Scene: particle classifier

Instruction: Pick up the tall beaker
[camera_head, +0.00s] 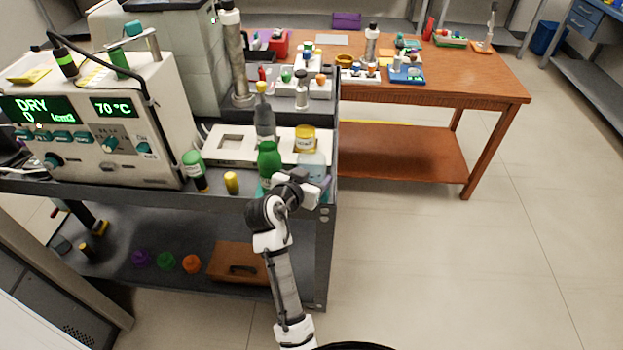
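A clear, bluish glass vessel (313,164), which looks like the beaker, stands at the front right corner of the grey cart's top (212,183). My gripper (308,187) is at the cart's front edge, just in front of the vessel's lower part. The gripper hides the vessel's base. I cannot tell whether the fingers touch it, or whether they are open or shut. My arm reaches up to it from the bottom of the picture.
A green bottle (270,160) stands close left of the vessel, and a yellow-lidded jar (305,138) close behind. A white instrument (100,125) fills the cart's left. Floor is clear right.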

